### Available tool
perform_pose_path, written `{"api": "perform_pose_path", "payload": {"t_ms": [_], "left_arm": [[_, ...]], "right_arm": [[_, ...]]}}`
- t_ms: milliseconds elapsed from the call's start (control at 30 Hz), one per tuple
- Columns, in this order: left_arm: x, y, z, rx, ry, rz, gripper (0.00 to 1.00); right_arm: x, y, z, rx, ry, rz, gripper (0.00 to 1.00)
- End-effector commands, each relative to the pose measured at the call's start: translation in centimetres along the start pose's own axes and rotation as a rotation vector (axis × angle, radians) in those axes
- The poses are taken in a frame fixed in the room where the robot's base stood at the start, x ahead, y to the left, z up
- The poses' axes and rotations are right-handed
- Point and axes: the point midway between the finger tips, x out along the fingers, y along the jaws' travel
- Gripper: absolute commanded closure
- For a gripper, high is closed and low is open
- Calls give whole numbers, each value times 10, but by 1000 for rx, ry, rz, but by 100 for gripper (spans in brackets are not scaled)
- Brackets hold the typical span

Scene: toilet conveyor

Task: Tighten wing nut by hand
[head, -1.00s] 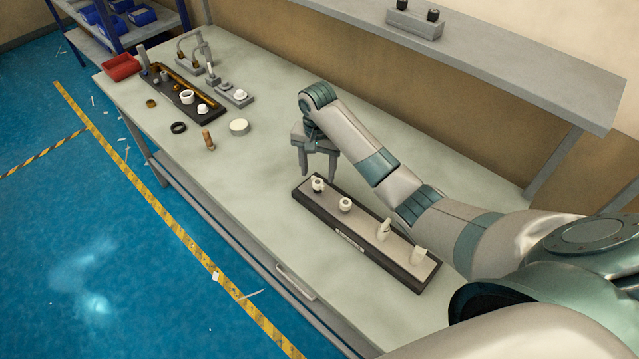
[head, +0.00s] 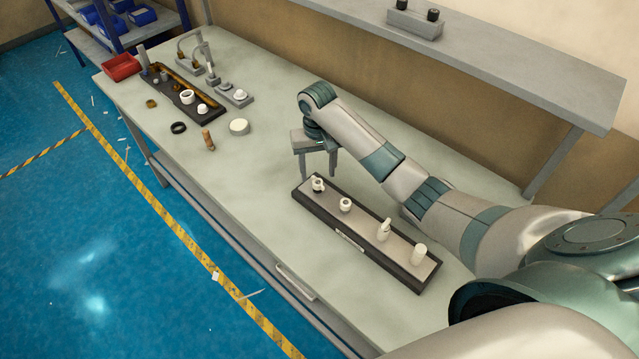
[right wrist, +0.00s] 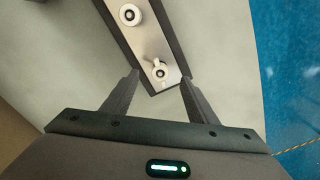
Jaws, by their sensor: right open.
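A dark-framed tray (head: 335,225) on the workbench holds a row of white fittings. The white piece at its far-left end (head: 318,185) has a small side lug and looks like the wing nut; it also shows in the right wrist view (right wrist: 160,70). In the right wrist view the open fingers (right wrist: 160,79) appear on either side of the tray's end, with no visible contact on the piece. My left gripper is not in view.
A ring-shaped white fitting (head: 345,204) is the neighbour on the tray, with two taller white pieces (head: 383,230) (head: 419,253) farther right. A second dark tray (head: 180,92), a red bin (head: 121,67) and loose parts stand at the bench's far left.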

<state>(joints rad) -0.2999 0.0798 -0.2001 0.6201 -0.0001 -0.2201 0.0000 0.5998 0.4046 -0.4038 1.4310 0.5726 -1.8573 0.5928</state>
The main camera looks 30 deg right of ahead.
Motion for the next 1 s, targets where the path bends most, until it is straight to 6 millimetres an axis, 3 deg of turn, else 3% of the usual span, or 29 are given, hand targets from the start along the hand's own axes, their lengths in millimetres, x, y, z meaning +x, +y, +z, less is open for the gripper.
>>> {"api": "perform_pose_path", "payload": {"t_ms": [467, 800, 1000], "left_arm": [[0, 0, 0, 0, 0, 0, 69], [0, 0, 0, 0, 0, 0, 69], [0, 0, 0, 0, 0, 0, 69]], "right_arm": [[0, 0, 0, -78, 0, -1, 47], [0, 0, 0, -382, 0, 0, 47], [0, 0, 0, -453, 1, -1, 47]]}}
